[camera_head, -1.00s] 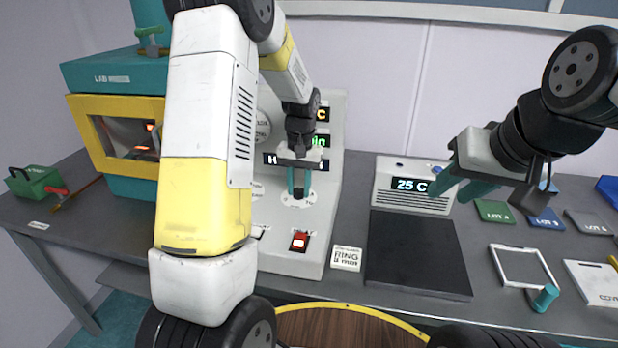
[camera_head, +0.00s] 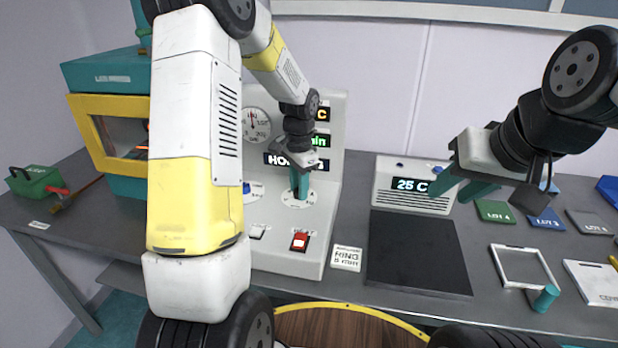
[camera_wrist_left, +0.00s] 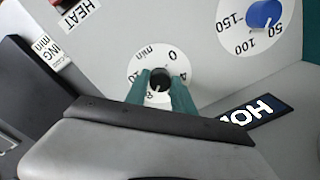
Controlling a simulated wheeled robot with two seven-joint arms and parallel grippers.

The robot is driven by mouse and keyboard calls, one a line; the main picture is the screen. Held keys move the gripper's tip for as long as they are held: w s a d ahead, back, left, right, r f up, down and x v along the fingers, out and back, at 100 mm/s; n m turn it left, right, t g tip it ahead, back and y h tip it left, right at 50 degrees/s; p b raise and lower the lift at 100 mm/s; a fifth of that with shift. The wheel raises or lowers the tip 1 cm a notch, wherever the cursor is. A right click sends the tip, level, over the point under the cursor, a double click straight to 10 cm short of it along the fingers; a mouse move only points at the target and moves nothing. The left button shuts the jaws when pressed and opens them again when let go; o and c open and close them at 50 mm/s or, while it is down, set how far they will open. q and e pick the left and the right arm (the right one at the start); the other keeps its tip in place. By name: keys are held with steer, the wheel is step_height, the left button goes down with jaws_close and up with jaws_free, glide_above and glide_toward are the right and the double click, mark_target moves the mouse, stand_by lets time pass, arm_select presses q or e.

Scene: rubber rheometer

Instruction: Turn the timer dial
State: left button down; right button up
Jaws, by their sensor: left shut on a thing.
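The timer dial (camera_wrist_left: 148,65) is a white round scale marked "min", with a black knob (camera_wrist_left: 160,79) at its middle. In the head view its scale (camera_head: 312,199) lies on the sloped front of the grey control panel (camera_head: 320,215), and the knob is hidden by my fingers. My left gripper (camera_head: 299,197) points down on the dial. In the left wrist view its teal fingers (camera_wrist_left: 161,84) are on both sides of the knob, shut on it. Part of the scale is covered by the fingers. My right gripper (camera_head: 451,190) is open and empty, in front of the 25 C unit.
A blue knob (camera_wrist_left: 264,14) on a temperature scale sits beside the timer dial. A dark plate (camera_head: 417,255) lies right of the panel. A yellow-framed oven (camera_head: 110,130) stands left.

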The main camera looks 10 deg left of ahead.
arm_select(q)
steer(key=shift+m, duration=0.3)
stand_by(0.4)
steer(key=c, duration=1.1)
jaws_free()
step_height(320, 180, up, 7)
steer(key=shift+d+f, duration=0.1)
steer(key=shift+s+r, duration=0.1)
steer(key=shift+r, duration=0.4)
